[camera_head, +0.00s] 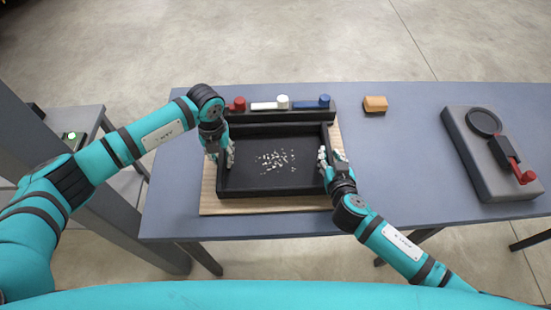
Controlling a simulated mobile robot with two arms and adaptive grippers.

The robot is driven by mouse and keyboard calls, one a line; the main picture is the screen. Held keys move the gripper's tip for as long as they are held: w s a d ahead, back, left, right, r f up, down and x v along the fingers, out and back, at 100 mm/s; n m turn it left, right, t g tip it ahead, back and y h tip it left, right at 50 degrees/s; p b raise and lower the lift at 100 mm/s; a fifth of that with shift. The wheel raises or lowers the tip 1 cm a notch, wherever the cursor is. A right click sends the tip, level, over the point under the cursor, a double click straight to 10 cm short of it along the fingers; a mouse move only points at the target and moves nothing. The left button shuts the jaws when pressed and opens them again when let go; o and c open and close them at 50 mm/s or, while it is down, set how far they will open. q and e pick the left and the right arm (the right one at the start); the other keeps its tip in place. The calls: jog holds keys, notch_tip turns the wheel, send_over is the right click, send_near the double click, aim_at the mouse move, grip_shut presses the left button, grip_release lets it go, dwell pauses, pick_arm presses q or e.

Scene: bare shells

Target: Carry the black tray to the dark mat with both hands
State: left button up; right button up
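The black tray (275,188) lies flat on a light wooden board (255,207) on the blue-grey table. Small white bits (274,160) are scattered in the middle of its floor. My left gripper (222,156) is at the tray's left wall, with its fingers around the rim area. My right gripper (330,162) is at the tray's right wall in the same way. Whether either is closed on the wall is too small to tell. I cannot make out a dark mat in this view.
Behind the tray, a dark rack (255,116) holds red, white and blue handled items. An orange-brown block (375,104) lies to its right. A grey device (480,165) with a black disc and red handle stands at far right. The table between tray and device is clear.

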pick_arm(q)
grip_shut()
pick_arm(e)
grip_shut()
